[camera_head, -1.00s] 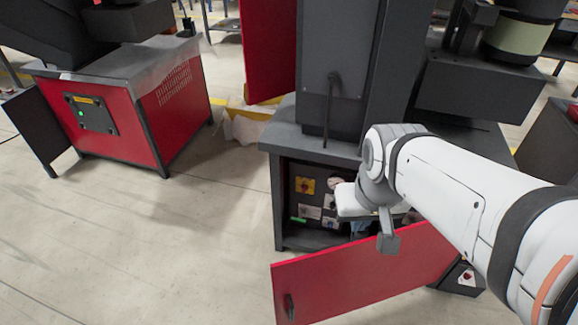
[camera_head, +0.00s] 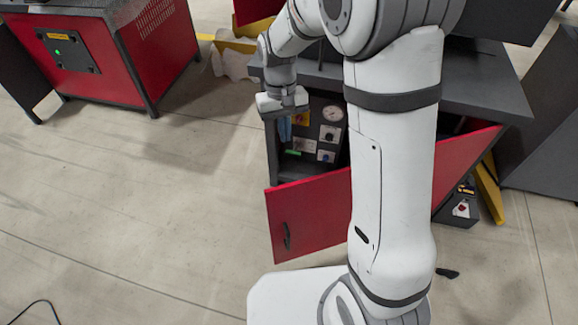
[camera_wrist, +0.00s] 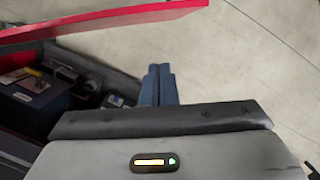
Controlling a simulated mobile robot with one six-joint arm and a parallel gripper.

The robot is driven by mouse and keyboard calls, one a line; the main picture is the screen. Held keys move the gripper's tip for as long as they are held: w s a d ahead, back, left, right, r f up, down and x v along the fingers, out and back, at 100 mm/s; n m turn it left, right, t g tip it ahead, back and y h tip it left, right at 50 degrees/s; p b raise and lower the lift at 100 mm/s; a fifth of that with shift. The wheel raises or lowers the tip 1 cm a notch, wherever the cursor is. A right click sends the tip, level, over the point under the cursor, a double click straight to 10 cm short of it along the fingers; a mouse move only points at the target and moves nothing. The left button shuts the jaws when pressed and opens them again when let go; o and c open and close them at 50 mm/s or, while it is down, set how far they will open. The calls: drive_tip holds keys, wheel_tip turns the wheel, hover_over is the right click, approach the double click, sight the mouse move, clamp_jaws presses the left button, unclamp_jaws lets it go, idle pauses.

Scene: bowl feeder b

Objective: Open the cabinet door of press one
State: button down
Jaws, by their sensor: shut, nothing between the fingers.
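The red cabinet door (camera_head: 308,215) of the press stands swung out from the dark grey cabinet, with a black handle (camera_head: 287,236) near its left edge. Behind it the cabinet opening shows a control panel (camera_head: 327,132) with a gauge and knobs. My gripper (camera_head: 285,128) is near the cabinet's front left side, above the door's top edge. My arm hides the middle of the door and part of the opening. In the wrist view my blue fingers (camera_wrist: 158,84) are together and empty, apart from the red door (camera_wrist: 100,20), with the cabinet interior (camera_wrist: 40,90) at left.
Another red machine (camera_head: 110,55) with a green light stands at the upper left. A yellow post (camera_head: 489,190) and a dark panel (camera_head: 545,135) stand at the right. A black cable (camera_head: 35,308) lies at the lower left. The floor left of the door is clear.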

drive_tip(key=s+b+x, duration=0.1)
drive_tip(key=s+x, duration=0.2)
drive_tip(key=x, duration=0.9)
drive_tip(key=shift+f, duration=0.1)
